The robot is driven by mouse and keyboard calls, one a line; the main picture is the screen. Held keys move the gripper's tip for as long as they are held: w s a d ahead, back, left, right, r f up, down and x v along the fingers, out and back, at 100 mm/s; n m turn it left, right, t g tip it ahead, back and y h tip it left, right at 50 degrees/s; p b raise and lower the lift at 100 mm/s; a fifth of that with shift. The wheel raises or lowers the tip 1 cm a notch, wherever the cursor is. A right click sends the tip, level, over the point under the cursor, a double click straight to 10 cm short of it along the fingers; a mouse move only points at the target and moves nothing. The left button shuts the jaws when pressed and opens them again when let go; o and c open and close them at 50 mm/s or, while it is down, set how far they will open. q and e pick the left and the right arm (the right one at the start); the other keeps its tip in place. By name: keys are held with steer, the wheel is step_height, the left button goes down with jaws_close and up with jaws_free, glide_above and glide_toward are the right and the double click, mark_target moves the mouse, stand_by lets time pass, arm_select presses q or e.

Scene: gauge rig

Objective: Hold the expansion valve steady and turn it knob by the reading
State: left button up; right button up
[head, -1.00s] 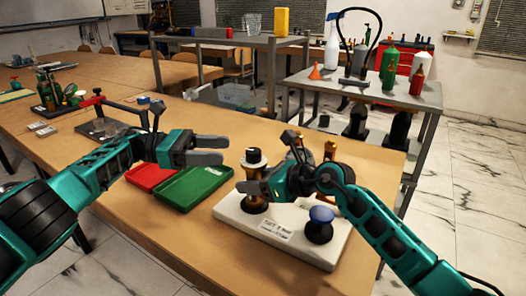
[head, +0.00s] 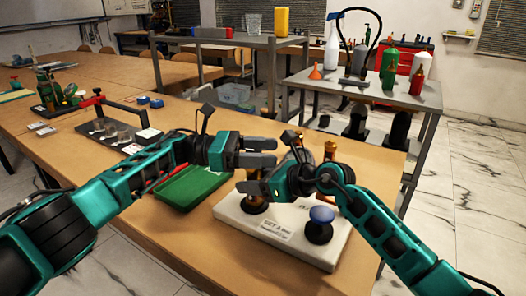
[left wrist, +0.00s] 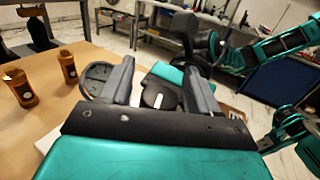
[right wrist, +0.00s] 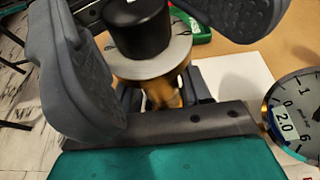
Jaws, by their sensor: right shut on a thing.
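The expansion valve has a brass body (head: 255,206) standing on a white base plate (head: 240,217). Its black knob (right wrist: 138,28) sits over a pale disc (right wrist: 152,62). My right gripper (head: 258,182) is shut on the valve's body below the knob. My left gripper (head: 275,152) is open above it. In the left wrist view the knob (left wrist: 158,95), with a white mark, lies between its spread fingers, apparently untouched. A round gauge (right wrist: 290,115) beside the valve has a display that appears to read 2.0. The left gripper hides the knob in the head view.
A blue-topped knob (head: 321,214) and a label card (head: 277,228) starting "SET" are on the plate; its number is unclear. A green tray (head: 190,188) lies left, under my left arm. The table's front edge is clear.

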arm_select(q)
steer(key=c, duration=1)
steer(key=shift+o, duration=0.2)
steer(key=shift+f+n+t, duration=0.1)
steer(key=shift+n+t, duration=0.2)
steer(key=shift+t, duration=0.1)
steer(key=shift+w, duration=0.1)
steer(key=n+t, duration=0.2)
steer(key=t, duration=0.1)
steer(key=n+t, duration=0.1)
steer(key=t, duration=0.2)
steer(key=shift+w+n+y, duration=0.2)
steer(key=shift+n+y, duration=0.1)
steer(key=shift+n, duration=0.1)
steer(key=shift+w+a+n+t+y, duration=0.1)
steer(key=shift+w+n+t+y, duration=0.1)
steer(key=shift+n+t+y, duration=1)
steer(key=shift+w+a+n+t+y, duration=0.15)
steer(key=shift+n+t+y, duration=0.45)
steer(key=shift+t, duration=1.1)
arm_select(e)
steer(key=shift+a, duration=0.1)
arm_select(q)
steer(key=shift+n+t, duration=0.3)
steer(key=shift+n, duration=0.2)
steer(key=o, duration=1)
